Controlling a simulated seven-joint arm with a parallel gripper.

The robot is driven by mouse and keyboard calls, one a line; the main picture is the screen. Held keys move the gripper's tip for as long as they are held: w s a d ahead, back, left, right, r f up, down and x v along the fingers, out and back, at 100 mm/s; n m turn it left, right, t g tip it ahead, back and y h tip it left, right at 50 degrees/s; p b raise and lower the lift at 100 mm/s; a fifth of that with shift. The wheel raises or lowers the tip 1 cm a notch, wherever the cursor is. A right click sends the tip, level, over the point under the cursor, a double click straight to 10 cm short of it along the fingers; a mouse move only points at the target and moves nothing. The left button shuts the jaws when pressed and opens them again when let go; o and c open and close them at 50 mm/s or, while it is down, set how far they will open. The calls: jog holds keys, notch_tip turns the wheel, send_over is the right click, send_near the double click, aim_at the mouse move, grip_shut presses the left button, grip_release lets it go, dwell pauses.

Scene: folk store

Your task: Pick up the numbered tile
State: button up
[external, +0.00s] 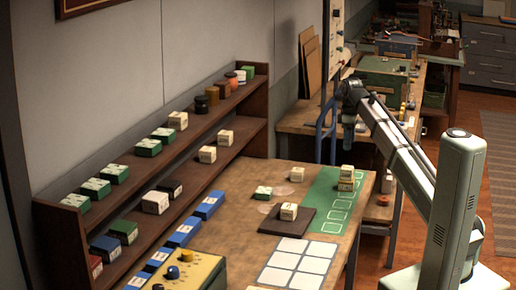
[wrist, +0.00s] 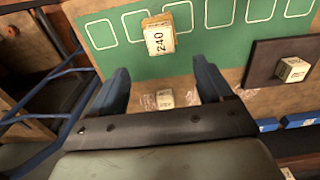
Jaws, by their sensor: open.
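A cream tile marked 240 (wrist: 160,38) sits on a small stack on the green mat (wrist: 120,62); the stack also shows in the external view (external: 346,173). A cream cube with a dark mark (external: 288,211) sits on a dark square board (external: 274,223); it shows at the right of the wrist view (wrist: 292,69). My gripper (wrist: 160,66) is open and empty, raised above the table. In the wrist view the 240 tile appears just beyond the fingertips, roughly centred between them.
A stepped wooden shelf (external: 146,178) with several green, cream and dark blocks stands along the wall. Blue tiles (external: 209,205), a yellow board (external: 205,272) and a white grid (external: 297,263) lie on the table. A blue chair frame (wrist: 60,75) shows at left.

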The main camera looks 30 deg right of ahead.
jog(key=shift+o, duration=0.5)
jog(key=shift+o, duration=0.7)
jog(key=shift+a, duration=0.1)
jog(key=t+y, duration=0.2)
jog(key=y, duration=0.1)
send_near(264, 190)
jog(key=shift+n, duration=0.4)
jog(key=x, duration=0.8)
jog(key=shift+w+f, duration=0.1)
jog(key=shift+f, duration=0.3)
